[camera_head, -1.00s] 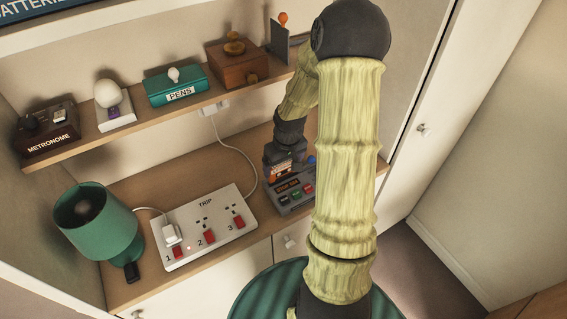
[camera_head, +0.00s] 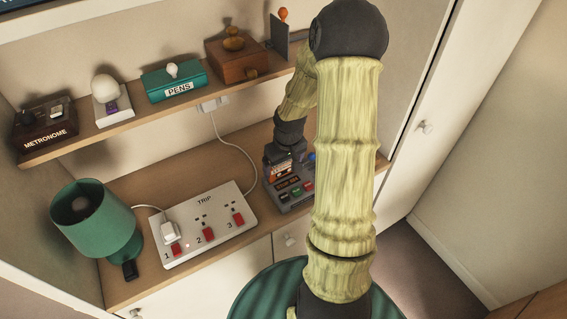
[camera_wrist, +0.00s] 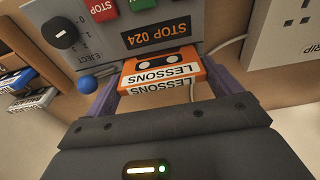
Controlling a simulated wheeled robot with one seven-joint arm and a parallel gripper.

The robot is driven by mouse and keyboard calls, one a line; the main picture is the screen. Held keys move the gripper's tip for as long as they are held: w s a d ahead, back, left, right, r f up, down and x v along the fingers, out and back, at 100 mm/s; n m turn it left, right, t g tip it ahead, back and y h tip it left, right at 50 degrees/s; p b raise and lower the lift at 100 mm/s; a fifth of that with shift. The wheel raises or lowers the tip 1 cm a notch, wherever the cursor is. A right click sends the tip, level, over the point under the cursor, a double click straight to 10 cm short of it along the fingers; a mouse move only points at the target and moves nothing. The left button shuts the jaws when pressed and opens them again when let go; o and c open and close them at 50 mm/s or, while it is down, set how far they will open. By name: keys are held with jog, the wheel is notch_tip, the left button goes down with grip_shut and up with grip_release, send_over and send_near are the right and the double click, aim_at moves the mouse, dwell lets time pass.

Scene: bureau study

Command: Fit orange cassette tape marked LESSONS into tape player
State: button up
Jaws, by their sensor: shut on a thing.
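The orange cassette marked LESSONS (camera_wrist: 158,66) is between the two purple fingers of my gripper (camera_wrist: 165,82) in the wrist view. My gripper is shut on it. The grey tape player (camera_wrist: 185,15) lies just beyond the cassette, with its display reading STOP 024. The cassette's far edge is close against the player's edge; I cannot tell whether any of it is inside. In the head view the tape player (camera_head: 292,197) is on the desk, partly hidden by my arm. My gripper (camera_head: 281,164) is low over its back part there, and the cassette is hard to make out.
A power strip marked TRIP (camera_head: 203,224) and a green lamp (camera_head: 97,220) stand left of the player. A cable loops behind. A shelf (camera_head: 150,113) with several objects hangs above.

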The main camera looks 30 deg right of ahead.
jog(key=shift+f+b, duration=0.75)
jog(key=shift+f, duration=0.35)
dwell(0.4)
jog(key=o, duration=0.6)
jog(key=shift+r+p, duration=3.3)
jog(key=shift+r, duration=0.25)
